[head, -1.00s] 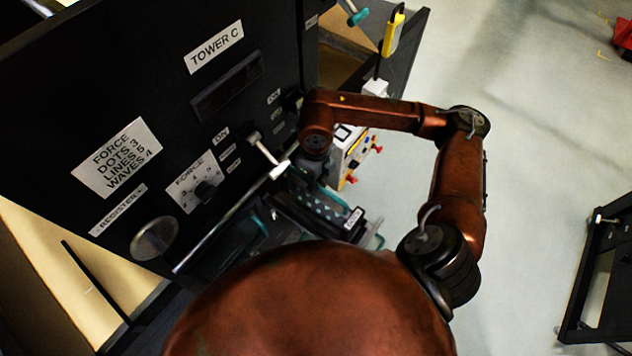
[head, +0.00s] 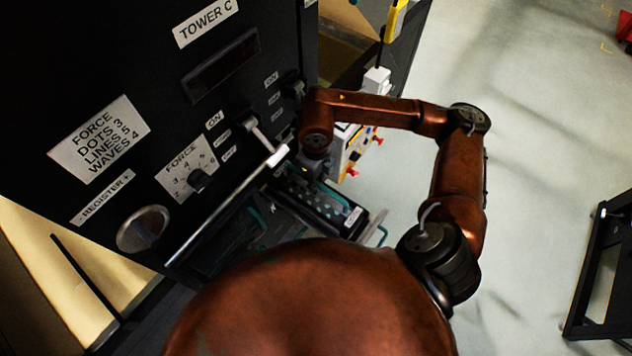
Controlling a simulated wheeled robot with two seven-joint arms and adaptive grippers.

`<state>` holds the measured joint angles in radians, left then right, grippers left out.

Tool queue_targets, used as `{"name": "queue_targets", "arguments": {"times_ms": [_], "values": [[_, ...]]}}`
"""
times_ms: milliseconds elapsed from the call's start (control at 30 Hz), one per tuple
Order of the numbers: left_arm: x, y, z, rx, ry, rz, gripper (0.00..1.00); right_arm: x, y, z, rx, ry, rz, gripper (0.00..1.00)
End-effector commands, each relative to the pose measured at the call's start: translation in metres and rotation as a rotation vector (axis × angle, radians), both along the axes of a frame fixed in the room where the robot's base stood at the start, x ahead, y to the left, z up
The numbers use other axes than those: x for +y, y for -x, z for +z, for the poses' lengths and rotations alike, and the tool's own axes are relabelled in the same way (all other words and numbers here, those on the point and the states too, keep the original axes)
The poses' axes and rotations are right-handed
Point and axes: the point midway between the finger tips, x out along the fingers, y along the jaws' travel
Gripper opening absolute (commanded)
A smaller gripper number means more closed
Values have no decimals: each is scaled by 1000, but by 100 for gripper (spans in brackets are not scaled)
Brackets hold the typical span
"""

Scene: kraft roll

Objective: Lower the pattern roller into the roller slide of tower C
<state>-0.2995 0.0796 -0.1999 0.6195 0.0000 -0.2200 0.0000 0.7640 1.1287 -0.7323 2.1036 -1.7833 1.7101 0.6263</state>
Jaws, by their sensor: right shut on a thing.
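My right gripper (head: 312,168) hangs below the wrist at the end of the copper arm. It is largely hidden by the wrist and seen from above. It is shut on the pattern roller (head: 322,203), a dark piece with rows of pale dots and a small white label at its right end. The roller is in front of tower C (head: 130,60), right of the dark recess below the panel. The roller slide is mostly hidden by my body and the roller; I cannot tell whether the roller touches it. My left gripper is not in view.
A silver bar (head: 225,208) runs diagonally along the tower front, near a lever (head: 264,136), a force knob (head: 197,180) and a round register knob (head: 144,229). A white box with red knobs (head: 358,150) stands behind my arm. Floor at right is open; a black frame (head: 597,270) stands there.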

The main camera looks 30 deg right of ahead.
Motion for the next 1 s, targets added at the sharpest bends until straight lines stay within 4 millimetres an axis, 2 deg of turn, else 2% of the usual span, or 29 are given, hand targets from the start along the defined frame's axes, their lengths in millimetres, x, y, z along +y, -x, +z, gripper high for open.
{"name": "queue_targets", "arguments": {"times_ms": [200,233,500,767,1000], "values": [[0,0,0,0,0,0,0,0,-1,2,-4,-2,0,0],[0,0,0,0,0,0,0,0,-1,2,-4,-2,0,12],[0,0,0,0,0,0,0,0,0,1,-2,-1,0,30],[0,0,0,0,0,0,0,0,1,-1,2,1,0,30],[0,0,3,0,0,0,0,0,0,7,0,0,0,30]]}}
